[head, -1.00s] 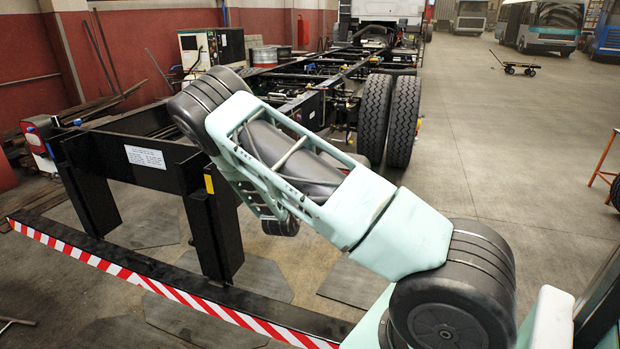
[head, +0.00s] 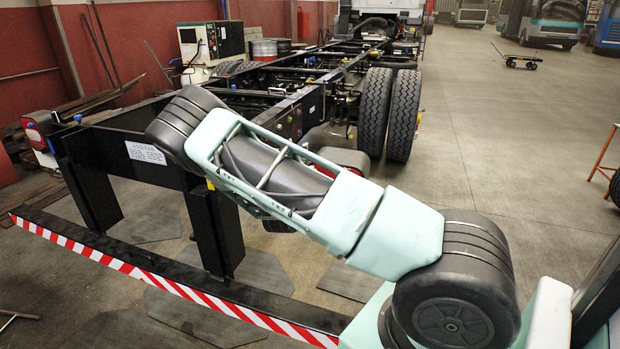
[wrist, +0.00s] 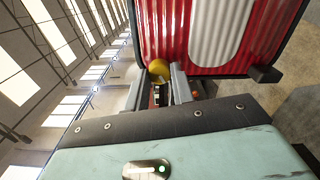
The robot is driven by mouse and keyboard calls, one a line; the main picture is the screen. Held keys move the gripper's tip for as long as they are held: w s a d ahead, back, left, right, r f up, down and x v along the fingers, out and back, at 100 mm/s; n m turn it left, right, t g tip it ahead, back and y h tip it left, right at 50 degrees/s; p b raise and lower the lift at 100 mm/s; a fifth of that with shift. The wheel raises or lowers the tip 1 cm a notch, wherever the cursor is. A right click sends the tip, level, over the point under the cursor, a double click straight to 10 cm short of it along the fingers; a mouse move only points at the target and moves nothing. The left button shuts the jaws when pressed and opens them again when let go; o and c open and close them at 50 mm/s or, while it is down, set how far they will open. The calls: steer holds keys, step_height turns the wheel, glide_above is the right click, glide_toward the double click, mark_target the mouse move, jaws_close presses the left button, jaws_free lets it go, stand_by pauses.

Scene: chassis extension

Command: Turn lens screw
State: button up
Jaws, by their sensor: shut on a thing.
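The lamp lens (wrist: 225,40) fills the top of the wrist view, ribbed and red with a white panel. A round yellow screw head (wrist: 158,68), which I take as the lens screw, sits at the lens's lower left edge. My gripper (wrist: 160,80) is at this screw, its two grey fingers on either side of it and shut on it. The lower part of the screw is hidden between the fingers. In the head view my gripper is hidden behind my arm, and part of a red lamp (head: 345,160) shows just past the arm.
A black chassis frame (head: 290,108) runs away from me, with double tyres (head: 388,115) at its right. A red-and-white striped bar (head: 180,290) crosses the front. Another red lamp (head: 38,135) is at the far left.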

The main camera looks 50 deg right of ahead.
steer(key=o, duration=1)
steer(key=shift+a, duration=0.1)
steer(key=b+v, duration=0.2)
steer(key=v, duration=1.5)
steer(key=shift+b, duration=0.3)
steer(key=shift+s+a+f, duration=0.1)
steer(key=shift+a, duration=0.05)
